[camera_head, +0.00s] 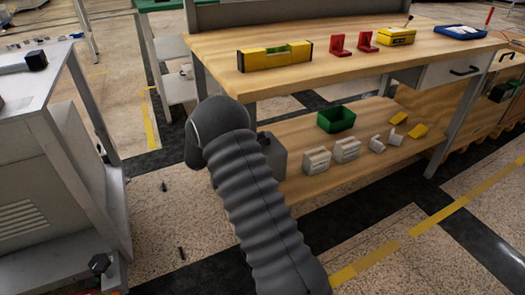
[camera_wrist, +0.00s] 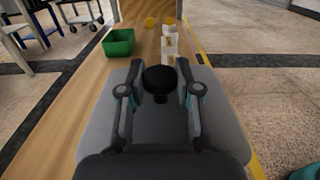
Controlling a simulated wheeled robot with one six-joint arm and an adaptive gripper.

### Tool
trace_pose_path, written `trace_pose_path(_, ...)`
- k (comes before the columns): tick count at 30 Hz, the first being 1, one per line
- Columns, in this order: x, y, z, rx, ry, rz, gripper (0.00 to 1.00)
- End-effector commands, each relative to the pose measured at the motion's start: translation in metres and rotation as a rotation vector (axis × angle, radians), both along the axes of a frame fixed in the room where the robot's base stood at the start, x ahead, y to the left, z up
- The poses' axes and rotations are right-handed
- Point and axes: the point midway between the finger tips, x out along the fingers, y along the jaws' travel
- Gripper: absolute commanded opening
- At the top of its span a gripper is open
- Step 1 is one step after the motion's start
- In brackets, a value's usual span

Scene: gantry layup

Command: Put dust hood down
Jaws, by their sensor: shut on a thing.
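The dust hood is a grey box with a dark knob on top. In the head view the dust hood (camera_head: 274,157) is at the left end of the bench's lower shelf (camera_head: 310,190), partly behind my arm. In the wrist view the grey hood (camera_wrist: 95,130) lies below my gripper (camera_wrist: 158,88), whose fingers are on both sides of the black knob (camera_wrist: 158,77) and shut on it. The hood looks roughly upright. I cannot tell whether its underside touches the shelf. The head view hides my fingers behind the arm.
A green bin (camera_head: 336,119), white blocks (camera_head: 347,149) and yellow pieces (camera_head: 398,118) stand right of the hood on the lower shelf. The tabletop (camera_head: 340,70) overhangs it, with a yellow level (camera_head: 275,56) on top. A grey cabinet (camera_head: 50,180) stands left.

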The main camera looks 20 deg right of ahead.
Motion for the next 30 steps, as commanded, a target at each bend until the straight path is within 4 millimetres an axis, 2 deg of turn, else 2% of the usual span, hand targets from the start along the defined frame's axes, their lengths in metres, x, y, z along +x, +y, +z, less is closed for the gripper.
trace_pose_path(12, 0.001, 0.003, -0.045, -0.001, -0.001, 0.004, 0.00)
trace_pose_path(23, 0.001, 0.003, -0.050, 0.000, -0.003, 0.005, 0.00)
trace_pose_path(24, 0.001, 0.003, -0.051, 0.000, -0.002, 0.005, 0.35)
trace_pose_path(27, 0.001, 0.003, -0.051, 0.000, -0.002, 0.005, 0.58)
trace_pose_path(30, 0.001, 0.003, -0.051, 0.000, -0.002, 0.005, 0.58)
